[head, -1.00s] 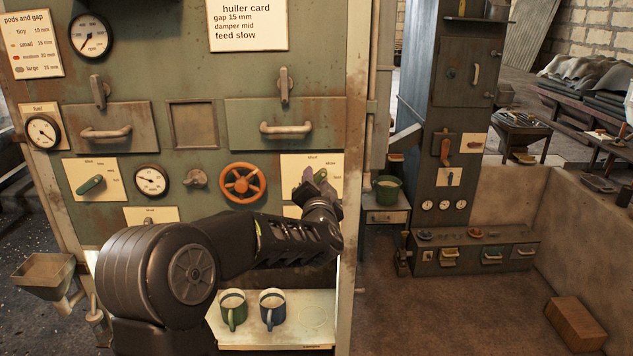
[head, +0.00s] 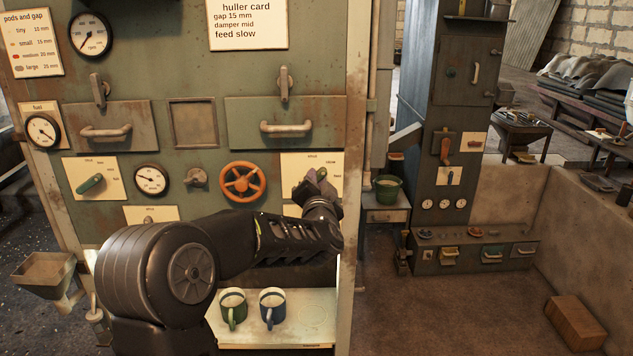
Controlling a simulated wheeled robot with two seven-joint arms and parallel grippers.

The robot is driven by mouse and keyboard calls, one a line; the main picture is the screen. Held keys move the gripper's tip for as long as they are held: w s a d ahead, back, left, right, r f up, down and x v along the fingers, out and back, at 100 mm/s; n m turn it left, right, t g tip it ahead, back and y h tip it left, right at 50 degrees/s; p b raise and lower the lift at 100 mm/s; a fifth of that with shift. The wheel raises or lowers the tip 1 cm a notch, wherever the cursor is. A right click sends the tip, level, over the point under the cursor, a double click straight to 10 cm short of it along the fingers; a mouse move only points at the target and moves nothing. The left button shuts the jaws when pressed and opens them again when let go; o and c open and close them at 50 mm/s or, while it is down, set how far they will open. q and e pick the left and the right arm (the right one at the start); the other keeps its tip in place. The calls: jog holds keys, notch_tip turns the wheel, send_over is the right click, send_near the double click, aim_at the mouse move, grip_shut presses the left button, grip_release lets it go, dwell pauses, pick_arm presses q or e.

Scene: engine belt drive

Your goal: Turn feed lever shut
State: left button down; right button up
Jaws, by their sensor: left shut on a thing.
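The feed lever's pale label plate (head: 323,161) is on the right of the green machine panel, with "shut" at its top and "slow" and "fast" to its right. My left gripper (head: 313,180) is over the lower part of this plate and shut on the feed lever. The gripper and wrist hide most of the lever, so its exact angle cannot be told. My right gripper is not in view.
An orange handwheel (head: 243,182) is just left of the plate. A drawer with a handle (head: 285,128) is above. A green mug (head: 232,309) and a blue mug (head: 272,308) stand on the shelf below my forearm.

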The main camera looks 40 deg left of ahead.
pick_arm(q)
jog(key=shift+s+a+n+b, duration=0.2)
jog(key=shift+n+b, duration=1.15)
jog(key=shift+n, duration=0.85)
jog(key=shift+s+a+n+b, duration=0.15)
jog(key=shift+n+b, duration=1.2)
jog(key=shift+n, duration=0.85)
jog(key=shift+w, duration=0.1)
jog(key=c, duration=1.3)
grip_release()
jog(key=shift+r, duration=0.15)
jog(key=b+v, duration=0.1)
jog(key=v, duration=0.7)
